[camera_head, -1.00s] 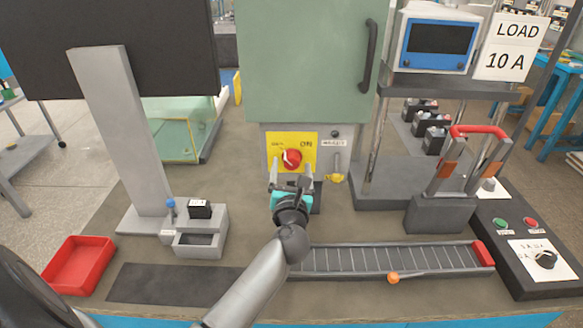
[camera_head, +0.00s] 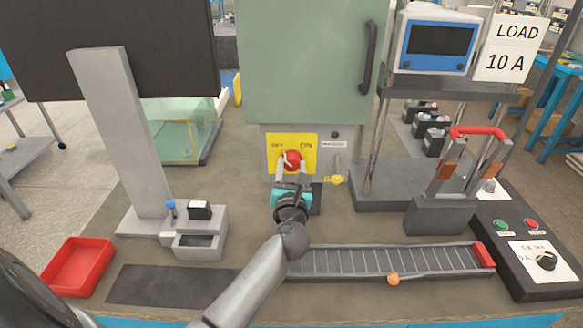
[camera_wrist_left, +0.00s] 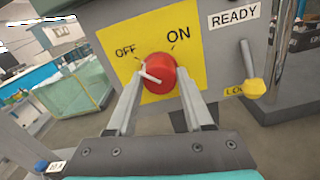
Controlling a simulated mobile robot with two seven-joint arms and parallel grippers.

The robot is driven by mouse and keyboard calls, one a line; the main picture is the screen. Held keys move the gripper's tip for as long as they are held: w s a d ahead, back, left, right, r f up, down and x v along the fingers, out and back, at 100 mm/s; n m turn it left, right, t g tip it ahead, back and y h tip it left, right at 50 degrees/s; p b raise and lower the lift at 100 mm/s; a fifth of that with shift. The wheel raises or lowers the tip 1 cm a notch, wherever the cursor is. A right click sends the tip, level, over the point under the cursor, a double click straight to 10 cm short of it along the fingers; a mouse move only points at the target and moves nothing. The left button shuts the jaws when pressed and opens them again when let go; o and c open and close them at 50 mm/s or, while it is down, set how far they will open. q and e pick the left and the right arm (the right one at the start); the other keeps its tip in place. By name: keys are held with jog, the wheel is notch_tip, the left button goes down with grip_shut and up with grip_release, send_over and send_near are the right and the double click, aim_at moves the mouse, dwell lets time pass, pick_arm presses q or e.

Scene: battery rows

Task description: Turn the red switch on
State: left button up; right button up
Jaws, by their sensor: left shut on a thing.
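The red switch (camera_head: 292,160) is a round knob on a yellow plate (camera_head: 309,140) at the base of the green cabinet. In the left wrist view the red switch (camera_wrist_left: 160,72) carries a white pointer, which aims left toward the OFF mark (camera_wrist_left: 125,52). The ON mark (camera_wrist_left: 180,34) is at the upper right. My left gripper (camera_head: 293,172) is shut on the red switch, with one finger on each side of the knob. It also shows in the left wrist view (camera_wrist_left: 159,88). My right gripper is not in view.
A yellow-tipped lever (camera_head: 334,179) is just right of the plate, under a READY label (camera_wrist_left: 234,15). The green cabinet (camera_head: 305,70) rises above. A roller track (camera_head: 390,261), a red tray (camera_head: 77,266) and a small grey holder (camera_head: 200,245) stand on the bench.

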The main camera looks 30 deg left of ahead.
pick_arm(q)
grip_shut()
jog(key=m+p, duration=0.3)
jog(key=shift+r+m+p, duration=0.15)
jog(key=shift+m+p, duration=0.15)
jog(key=shift+p, duration=0.05)
jog(key=m+p, duration=0.2)
jog(key=m, duration=0.1)
jog(key=shift+m+p, duration=0.3)
jog(key=shift+m, duration=0.1)
jog(key=m+p, duration=0.3)
jog(key=m, duration=0.2)
jog(key=m+p, duration=0.2)
jog(key=m, duration=0.3)
jog(key=shift+m, duration=0.4)
